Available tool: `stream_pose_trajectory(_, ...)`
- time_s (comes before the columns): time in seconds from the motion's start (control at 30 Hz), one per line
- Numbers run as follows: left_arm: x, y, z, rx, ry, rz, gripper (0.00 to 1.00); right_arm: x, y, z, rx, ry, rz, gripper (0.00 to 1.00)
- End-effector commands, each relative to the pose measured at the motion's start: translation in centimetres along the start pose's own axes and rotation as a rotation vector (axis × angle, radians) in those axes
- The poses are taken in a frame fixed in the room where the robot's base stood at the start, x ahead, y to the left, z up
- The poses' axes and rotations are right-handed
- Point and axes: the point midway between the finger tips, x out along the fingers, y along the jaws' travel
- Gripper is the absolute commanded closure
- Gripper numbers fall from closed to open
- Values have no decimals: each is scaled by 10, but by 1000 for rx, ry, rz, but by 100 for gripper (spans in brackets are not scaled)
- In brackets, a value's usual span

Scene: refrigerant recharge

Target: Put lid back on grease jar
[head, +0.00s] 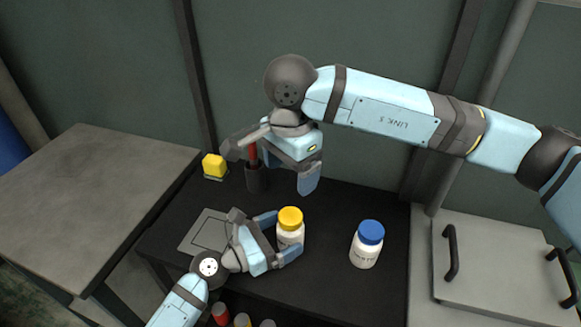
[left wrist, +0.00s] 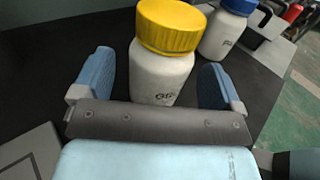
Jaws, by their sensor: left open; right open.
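A white jar with a yellow lid (head: 290,219) stands upright on the black table; its label, partly visible, starts with "G" in the left wrist view (left wrist: 160,80). The yellow lid sits on top of it. My left gripper (head: 277,238) is open, with one blue finger on each side of this jar; I cannot tell whether they touch it. The fingers also show in the left wrist view (left wrist: 158,85). My right gripper (head: 274,166) is open above the table's back part, near a dark cup. No separate loose lid shows.
A white jar with a blue lid (head: 366,244) stands to the right. The dark cup (head: 257,179) holds a red-handled tool. A yellow block (head: 214,166) is at the back left, a grey plate (head: 197,229) at left. Several containers (head: 242,320) sit below the table.

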Motion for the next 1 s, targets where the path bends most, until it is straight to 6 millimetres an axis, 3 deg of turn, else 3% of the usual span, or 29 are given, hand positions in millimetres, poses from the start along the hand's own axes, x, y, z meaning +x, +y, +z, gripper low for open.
stream_pose_trajectory(0.3,-74,0,-2,0,4,1,9,1,0,0,0,0,0,19)
stream_pose_trajectory(0.5,-105,0,-2,0,3,1,9,3,0,0,0,0,0,19)
stream_pose_trajectory(0.7,-116,0,0,1,1,1,9,3,0,0,0,0,0,19)
stream_pose_trajectory(1.0,-117,0,0,1,1,1,9,3,0,0,0,0,0,19)
